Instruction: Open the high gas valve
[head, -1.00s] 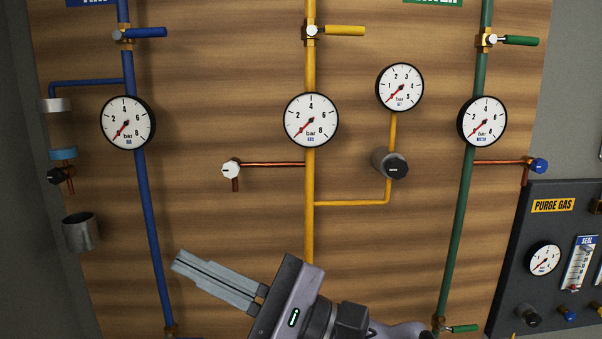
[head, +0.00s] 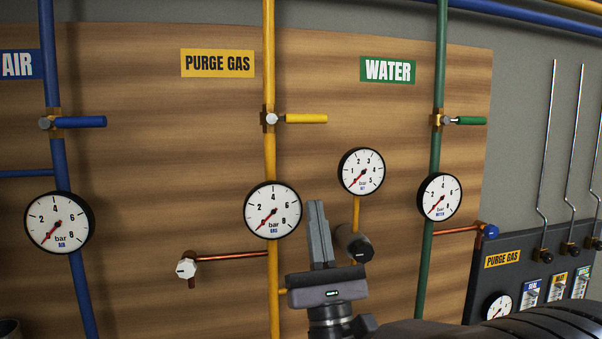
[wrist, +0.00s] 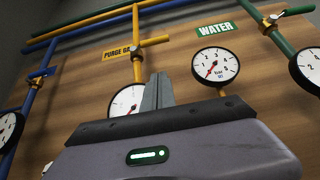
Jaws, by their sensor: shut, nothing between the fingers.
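The high gas valve has a yellow lever handle (head: 305,118) on the yellow pipe (head: 269,80), below the PURGE GAS label (head: 217,64). The lever points right, crosswise to the pipe. In the wrist view the yellow lever (wrist: 155,41) shows above my gripper (wrist: 158,78). My gripper (head: 317,204) is shut and empty, its fingers pointing up. In the head view it shows lower than the lever, between the gas gauge (head: 272,210) and the smaller set gauge (head: 361,171). It appears apart from the lever.
A blue lever (head: 80,122) on the air pipe and a green lever (head: 470,120) on the water pipe flank the gas lever. A black knob (head: 354,243) sits beside my gripper, and a white knob (head: 187,268) is lower left. The board around the yellow lever is clear.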

